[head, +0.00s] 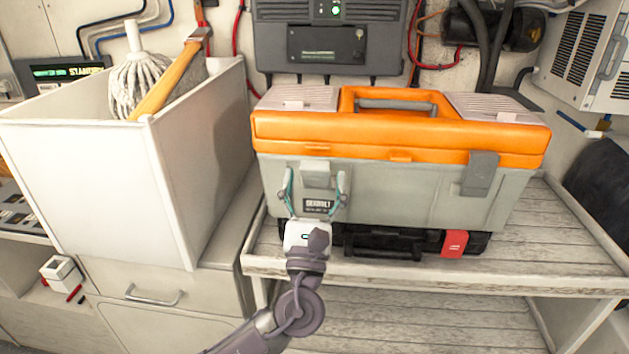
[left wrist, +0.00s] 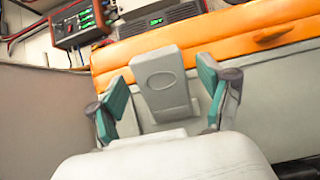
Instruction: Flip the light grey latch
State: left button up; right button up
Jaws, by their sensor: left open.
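The light grey latch (head: 316,174) is on the left part of the front of a grey toolbox (head: 400,192) with an orange lid (head: 400,146). In the left wrist view the latch (left wrist: 165,82) is a flat plate with an oval mark, its top overlapping the orange lid. My left gripper (head: 315,186) is open at the toolbox front, its teal-padded fingers on either side of the latch. In the left wrist view a gap shows between each finger and the latch. Whether the latch is fastened is hard to tell. My right gripper is not in view.
A darker grey latch (head: 480,173) is on the toolbox's right side. The toolbox stands on a black case with a red clasp (head: 454,244), on a plank shelf (head: 540,250). A white bin (head: 80,190) with a mop and wooden handle stands close on the left.

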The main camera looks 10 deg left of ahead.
pick_arm(q)
jog(key=v, duration=1.2)
jog(key=shift+r, duration=0.1)
